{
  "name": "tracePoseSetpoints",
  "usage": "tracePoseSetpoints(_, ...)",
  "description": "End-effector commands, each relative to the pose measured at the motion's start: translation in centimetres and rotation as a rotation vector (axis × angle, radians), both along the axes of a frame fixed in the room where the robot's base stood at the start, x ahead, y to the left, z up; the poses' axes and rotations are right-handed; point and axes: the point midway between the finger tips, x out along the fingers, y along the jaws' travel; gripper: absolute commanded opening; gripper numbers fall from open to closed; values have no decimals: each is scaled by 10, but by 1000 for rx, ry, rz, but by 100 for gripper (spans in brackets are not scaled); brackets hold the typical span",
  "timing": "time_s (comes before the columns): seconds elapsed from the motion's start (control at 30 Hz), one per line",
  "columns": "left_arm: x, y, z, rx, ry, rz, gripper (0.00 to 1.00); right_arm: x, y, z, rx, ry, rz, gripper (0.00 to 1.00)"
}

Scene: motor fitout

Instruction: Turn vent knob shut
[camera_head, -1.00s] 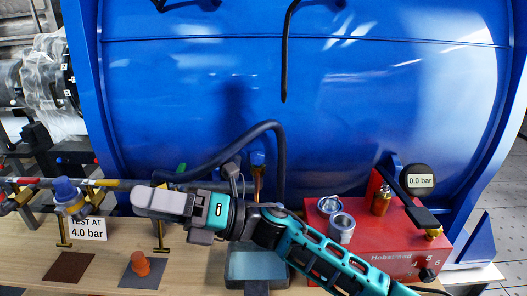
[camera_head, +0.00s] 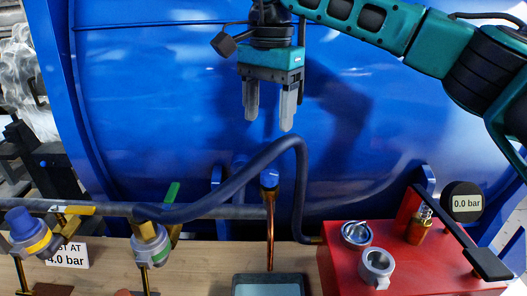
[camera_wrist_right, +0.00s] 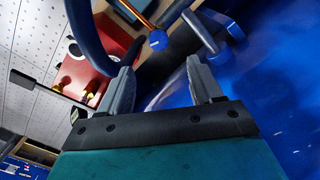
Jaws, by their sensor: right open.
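A blue knob (camera_head: 270,179) tops an upright copper pipe (camera_head: 270,225) in front of the blue tank. It also shows in the right wrist view (camera_wrist_right: 158,40), beyond the fingertips. No label shows which part is the vent knob. My right gripper (camera_head: 268,122) hangs fingers down above the blue knob in the head view, apart from it. Its jaws are open and empty; in the right wrist view the two fingers (camera_wrist_right: 160,64) stand apart. My left gripper is not in view.
A dark hose (camera_head: 240,185) arches beside the copper pipe. The red box (camera_head: 335,270) at right carries metal cups, a brass fitting and a gauge (camera_head: 462,202) reading 0.0 bar. At left are a blue-capped fitting (camera_head: 27,228), a green lever (camera_head: 171,192) and a 4.0 bar sign (camera_head: 72,256).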

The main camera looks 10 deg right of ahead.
Motion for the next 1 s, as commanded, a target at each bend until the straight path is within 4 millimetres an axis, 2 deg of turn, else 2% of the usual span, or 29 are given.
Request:
tracePoseSetpoints(0.07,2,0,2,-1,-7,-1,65,1,-5,4,-21,-10,0,65)
tracePoseSetpoints(0.17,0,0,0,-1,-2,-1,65,1,-7,0,-29,-10,0,65)
tracePoseSetpoints(0.27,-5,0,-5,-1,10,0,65,1,-7,-14,-27,-9,-1,65)
tracePoseSetpoints(0.7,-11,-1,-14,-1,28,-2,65,0,-6,-100,-24,-8,-1,65)
tracePoseSetpoints(0.83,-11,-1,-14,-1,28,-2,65,0,-6,-114,-24,-10,-1,65)
tracePoseSetpoints(1.0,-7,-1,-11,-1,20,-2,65,0,-6,-123,-24,-11,-1,65)
